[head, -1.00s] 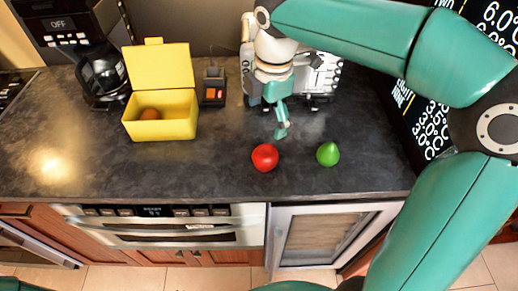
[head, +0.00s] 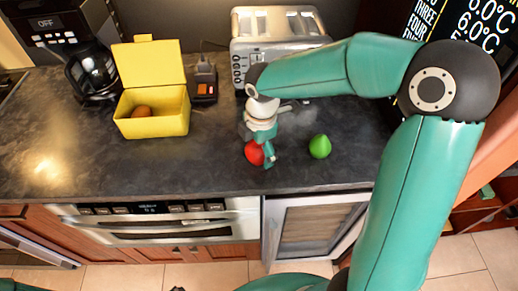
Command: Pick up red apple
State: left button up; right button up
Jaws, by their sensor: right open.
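The red apple (head: 253,153) sits on the dark countertop near its front edge, partly covered by my right gripper. My right gripper (head: 267,158) comes down from above, its fingers at the apple's right side and partly in front of it. It is open; whether a finger touches the apple cannot be told. My left gripper is not clearly in view.
A yellow open box (head: 153,122) with a brown round item (head: 141,111) inside is at the left. A toaster (head: 275,30), a coffee maker (head: 92,72) and a small dark device (head: 205,82) stand behind. The countertop (head: 130,170) is clear in front.

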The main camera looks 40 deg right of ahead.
jog(key=shift+w+f, duration=0.1)
jog(key=shift+f, duration=0.85)
jog(key=shift+c, duration=0.2)
jog(key=c, duration=1.3)
jog(key=shift+r, duration=0.1)
